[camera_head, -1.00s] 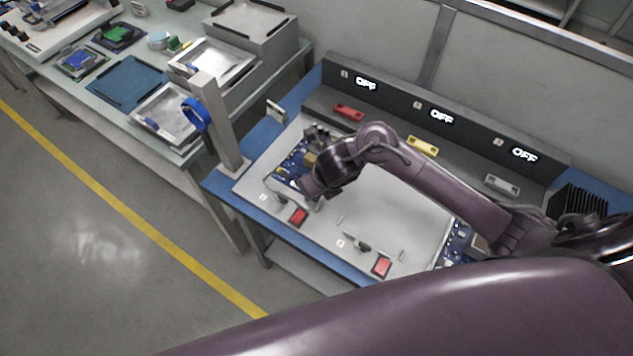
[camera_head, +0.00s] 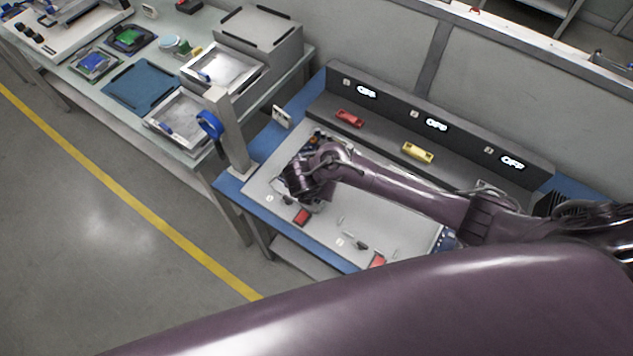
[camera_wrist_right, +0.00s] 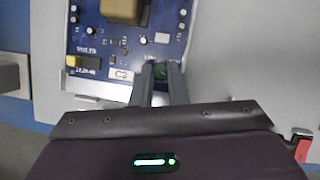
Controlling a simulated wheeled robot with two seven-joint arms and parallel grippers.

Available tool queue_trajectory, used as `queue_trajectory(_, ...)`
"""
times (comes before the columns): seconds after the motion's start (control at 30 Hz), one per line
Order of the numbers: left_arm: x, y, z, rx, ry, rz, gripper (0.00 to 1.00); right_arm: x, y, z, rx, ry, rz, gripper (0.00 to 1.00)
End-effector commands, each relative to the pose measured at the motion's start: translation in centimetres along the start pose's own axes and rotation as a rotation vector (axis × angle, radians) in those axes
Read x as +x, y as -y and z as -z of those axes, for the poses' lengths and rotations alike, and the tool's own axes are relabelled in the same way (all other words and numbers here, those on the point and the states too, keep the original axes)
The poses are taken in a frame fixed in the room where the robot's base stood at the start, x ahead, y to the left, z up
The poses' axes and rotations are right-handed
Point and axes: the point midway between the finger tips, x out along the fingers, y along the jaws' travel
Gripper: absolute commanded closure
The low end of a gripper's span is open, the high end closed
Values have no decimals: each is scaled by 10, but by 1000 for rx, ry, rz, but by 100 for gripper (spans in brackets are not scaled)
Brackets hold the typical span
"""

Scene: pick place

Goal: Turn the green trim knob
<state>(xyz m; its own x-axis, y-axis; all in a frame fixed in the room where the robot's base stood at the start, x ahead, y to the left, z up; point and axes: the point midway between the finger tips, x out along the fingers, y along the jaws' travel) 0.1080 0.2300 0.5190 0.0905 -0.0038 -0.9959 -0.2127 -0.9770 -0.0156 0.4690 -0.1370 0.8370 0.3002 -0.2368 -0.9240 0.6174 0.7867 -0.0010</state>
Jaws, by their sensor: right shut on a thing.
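The green trim knob (camera_wrist_right: 161,69) shows at the near edge of the blue circuit board (camera_wrist_right: 88,38) in the right wrist view. My right gripper (camera_wrist_right: 161,71) has its two narrow fingers on either side of the knob and is shut on it. The fingers hide part of the knob. In the head view my right gripper (camera_head: 303,188) is over the left end of the grey work panel (camera_head: 385,212) and hides most of the board and the knob. My left gripper is not in view.
A red button (camera_head: 302,217) sits just in front of my right gripper. The dark console (camera_head: 463,130) behind shows several OFF displays. A side table with trays (camera_head: 170,118) is at the left.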

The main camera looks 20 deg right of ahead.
Motion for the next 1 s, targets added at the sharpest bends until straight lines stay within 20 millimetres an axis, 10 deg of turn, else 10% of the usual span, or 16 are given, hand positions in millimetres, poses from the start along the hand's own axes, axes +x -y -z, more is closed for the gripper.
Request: queue_trajectory(1.0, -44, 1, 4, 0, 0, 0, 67, 0, -6, -3, 487, 1, 198, 100)
